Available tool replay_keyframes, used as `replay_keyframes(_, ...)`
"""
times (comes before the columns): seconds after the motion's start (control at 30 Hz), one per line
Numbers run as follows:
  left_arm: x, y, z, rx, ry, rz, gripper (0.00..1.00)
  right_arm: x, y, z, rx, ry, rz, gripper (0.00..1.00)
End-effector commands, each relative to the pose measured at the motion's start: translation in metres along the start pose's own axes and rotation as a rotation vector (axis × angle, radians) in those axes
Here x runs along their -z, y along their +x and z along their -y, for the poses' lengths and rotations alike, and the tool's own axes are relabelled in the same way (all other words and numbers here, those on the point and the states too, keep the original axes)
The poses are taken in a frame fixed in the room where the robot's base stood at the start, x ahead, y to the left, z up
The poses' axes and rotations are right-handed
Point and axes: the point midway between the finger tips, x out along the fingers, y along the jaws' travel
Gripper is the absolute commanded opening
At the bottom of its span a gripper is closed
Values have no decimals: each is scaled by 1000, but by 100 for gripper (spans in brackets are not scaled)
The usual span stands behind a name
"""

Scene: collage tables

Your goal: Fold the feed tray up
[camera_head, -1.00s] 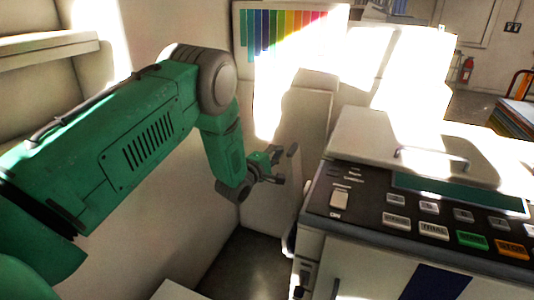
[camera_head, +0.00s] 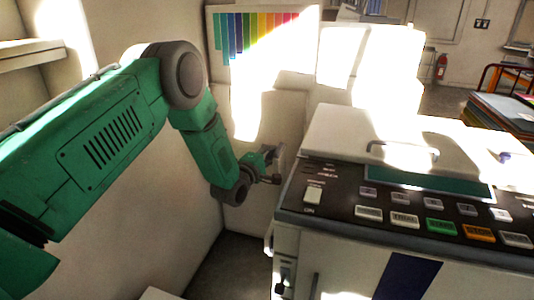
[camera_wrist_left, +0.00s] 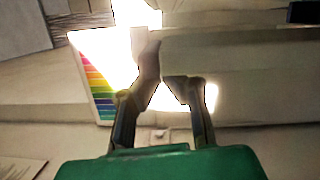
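My left gripper (camera_head: 272,167) is beside the left end of the copier-like machine (camera_head: 325,240), low against a pale panel. In the left wrist view its two dark fingers (camera_wrist_left: 166,72) stand apart with a bright gap between them, and I see nothing held. A pale panel (camera_head: 291,80) rises behind the machine's left end, partly in glare; it may be the feed tray, but I cannot tell for sure. A broad beige surface (camera_wrist_left: 250,75) lies beyond the fingers in the left wrist view. My right gripper is not in view.
The machine's control panel has several buttons (camera_head: 441,227), and its pale lid (camera_head: 340,125) has a handle. A colour chart (camera_head: 240,35) stands behind. Strong glare hides parts.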

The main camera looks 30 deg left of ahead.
Motion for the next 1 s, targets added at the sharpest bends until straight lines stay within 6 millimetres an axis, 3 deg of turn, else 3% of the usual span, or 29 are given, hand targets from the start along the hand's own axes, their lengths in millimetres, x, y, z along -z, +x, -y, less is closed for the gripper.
replay_keyframes(0.03,-10,1,0,-2,-5,23,0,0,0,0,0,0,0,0)
replay_keyframes(0.23,-8,-14,1,-1,-13,25,0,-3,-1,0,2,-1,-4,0)
replay_keyframes(0.7,0,-103,4,4,-6,2,0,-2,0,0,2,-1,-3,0)
replay_keyframes(1.0,3,-118,4,1,-4,-1,0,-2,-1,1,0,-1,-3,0)
